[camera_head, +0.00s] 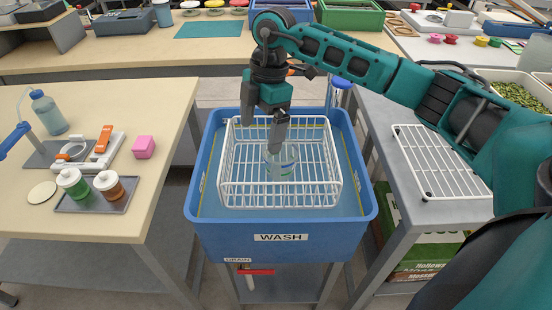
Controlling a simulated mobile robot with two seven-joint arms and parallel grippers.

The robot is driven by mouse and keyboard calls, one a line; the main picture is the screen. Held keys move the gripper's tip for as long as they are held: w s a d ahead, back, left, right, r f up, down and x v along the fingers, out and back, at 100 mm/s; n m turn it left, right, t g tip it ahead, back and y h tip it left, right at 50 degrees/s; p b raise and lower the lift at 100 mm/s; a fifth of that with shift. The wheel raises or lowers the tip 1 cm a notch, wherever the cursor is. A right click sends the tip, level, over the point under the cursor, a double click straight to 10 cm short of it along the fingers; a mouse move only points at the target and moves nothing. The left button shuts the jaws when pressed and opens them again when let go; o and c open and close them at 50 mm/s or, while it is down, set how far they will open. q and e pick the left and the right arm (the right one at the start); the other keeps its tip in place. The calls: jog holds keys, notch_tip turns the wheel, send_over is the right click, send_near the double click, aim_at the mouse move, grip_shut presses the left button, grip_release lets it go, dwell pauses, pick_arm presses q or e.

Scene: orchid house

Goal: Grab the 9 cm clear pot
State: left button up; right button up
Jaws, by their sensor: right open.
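The clear pot (281,168) stands inside a white wire basket (236,190) in the blue wash tub (290,240). It is see-through, with faint green and blue marks on its side. My right gripper (264,132) reaches in from the right and points down over the basket. Its jaws are open, and one finger hides part of the pot's upper rim. I cannot tell whether that finger touches the pot. My left gripper is not in view.
Left of the tub, a bench holds a tray (92,203) with green and brown jars, a pink cube (144,147) and a blue bottle (48,112). To the right, a white wire rack (445,165) lies on a grey table. The basket walls surround the pot.

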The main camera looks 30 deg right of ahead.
jog(key=w+d+r+m+h, duration=0.1)
jog(key=d+r+m+h, duration=0.1)
jog(key=d, duration=0.3)
notch_tip(320, 180, down, 13)
jog(key=shift+s+d+r, duration=0.1)
jog(key=shift+d+r, duration=0.05)
jog(key=c, duration=0.7)
jog(key=shift+r, duration=0.1)
